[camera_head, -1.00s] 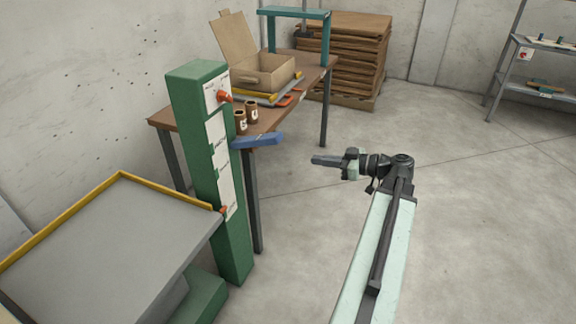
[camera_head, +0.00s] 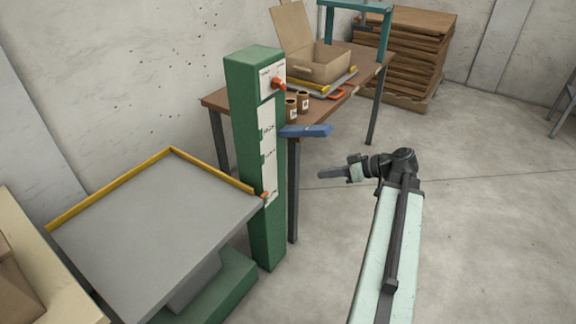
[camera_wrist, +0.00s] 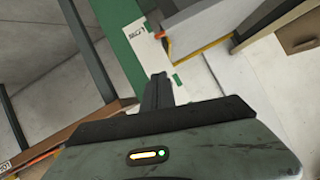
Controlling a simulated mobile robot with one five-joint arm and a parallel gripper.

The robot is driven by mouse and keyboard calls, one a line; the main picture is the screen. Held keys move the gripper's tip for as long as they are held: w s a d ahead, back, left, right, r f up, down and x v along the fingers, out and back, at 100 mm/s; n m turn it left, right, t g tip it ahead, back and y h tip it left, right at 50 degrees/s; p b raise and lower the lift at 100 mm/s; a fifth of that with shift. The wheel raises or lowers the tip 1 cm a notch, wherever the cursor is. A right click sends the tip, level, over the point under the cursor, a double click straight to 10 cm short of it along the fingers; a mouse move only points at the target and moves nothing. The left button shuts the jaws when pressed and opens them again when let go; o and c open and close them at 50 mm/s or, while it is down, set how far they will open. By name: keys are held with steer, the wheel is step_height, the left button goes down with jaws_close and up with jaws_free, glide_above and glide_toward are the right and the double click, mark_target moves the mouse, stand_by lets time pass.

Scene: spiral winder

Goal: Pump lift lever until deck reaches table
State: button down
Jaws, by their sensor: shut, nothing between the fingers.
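The lift's green column (camera_head: 255,160) stands left of centre in the head view, with a white label strip down its face. The blue lift lever (camera_head: 306,131) sticks out to the right from the column, nearly level. The grey deck (camera_head: 150,235), with a yellow edge rail, sits left of the column, lower than the table top. An orange pointer (camera_head: 265,196) is at deck height on the column. My gripper (camera_head: 322,173) is shut and empty, right of the column and below the lever, apart from both. In the wrist view the shut fingers (camera_wrist: 157,90) point toward the green column (camera_wrist: 120,40).
The brown table (camera_head: 345,80) behind the column holds an open cardboard box (camera_head: 318,65), small brown cylinders (camera_head: 297,101) and a teal frame (camera_head: 385,30). Stacked brown boards (camera_head: 415,50) stand behind.

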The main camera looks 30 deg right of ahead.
steer(key=a+f+m+g+h, duration=0.1)
steer(key=a+f+g+h, duration=0.1)
steer(key=a, duration=0.7)
steer(key=a+f+m+g+h, duration=0.2)
steer(key=a+f, duration=0.4)
steer(key=a, duration=0.4)
steer(key=w+a+f+m+g+h, duration=0.1)
steer(key=a+f+g+h, duration=0.3)
steer(key=a, duration=0.5)
steer(key=shift+a+f+g, duration=0.3)
steer(key=shift+f+g, duration=0.05)
steer(key=shift+g, duration=0.35)
steer(key=shift+s, duration=0.1)
